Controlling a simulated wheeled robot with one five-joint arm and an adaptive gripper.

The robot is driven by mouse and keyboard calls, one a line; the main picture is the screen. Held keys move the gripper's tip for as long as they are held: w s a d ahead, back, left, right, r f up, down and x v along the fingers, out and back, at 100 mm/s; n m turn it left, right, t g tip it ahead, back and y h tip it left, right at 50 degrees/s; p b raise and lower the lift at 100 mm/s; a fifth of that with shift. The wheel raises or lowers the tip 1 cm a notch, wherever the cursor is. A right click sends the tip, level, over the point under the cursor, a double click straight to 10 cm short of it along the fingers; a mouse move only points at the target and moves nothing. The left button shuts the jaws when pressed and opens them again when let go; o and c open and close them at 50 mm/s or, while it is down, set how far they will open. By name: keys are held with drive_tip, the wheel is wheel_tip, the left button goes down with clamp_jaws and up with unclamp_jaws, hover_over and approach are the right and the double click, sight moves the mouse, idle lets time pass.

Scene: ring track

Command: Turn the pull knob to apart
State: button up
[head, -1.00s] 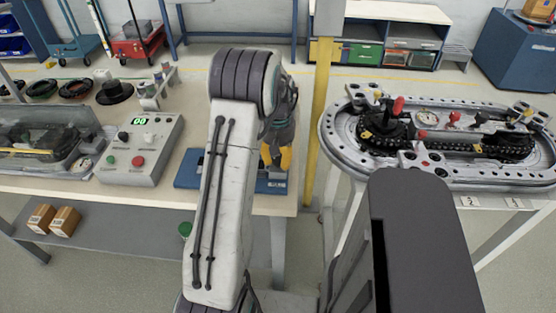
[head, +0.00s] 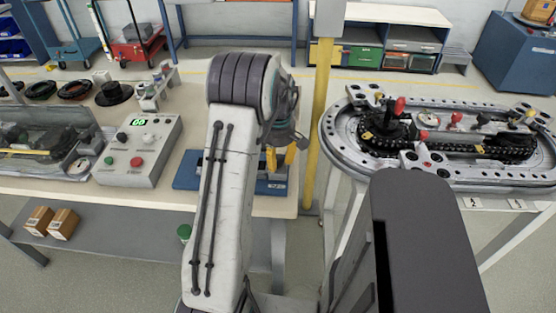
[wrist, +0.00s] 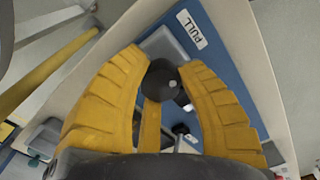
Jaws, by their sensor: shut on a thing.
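The pull knob (wrist: 163,82) is a dark round knob on a blue plate with a white PULL label (wrist: 192,29), seen in the wrist view. My gripper (wrist: 165,75) has yellow ribbed fingers, one on each side of the knob, shut on it. In the head view my gripper (head: 281,158) points down over the blue base plate (head: 188,172) at the right end of the workbench. The knob is hidden there behind my arm and fingers. A small metal part shows below the knob in the wrist view; its link to the knob is unclear.
A control box (head: 140,150) with a green display stands left of my arm. The oval ring track (head: 340,150) is on a stand to the right. A yellow post (head: 318,110) rises just right of the bench.

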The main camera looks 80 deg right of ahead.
sight(278, 158)
drive_tip(key=shift+a+f+n, duration=0.1)
drive_tip(key=shift+f+n, duration=0.05)
drive_tip(key=shift+n, duration=0.95)
drive_tip(key=o, duration=1.2)
drive_tip(key=shift+r, duration=0.2)
wheel_tip(278, 158, up, 12)
drive_tip(key=shift+f, duration=0.15)
idle(0.3)
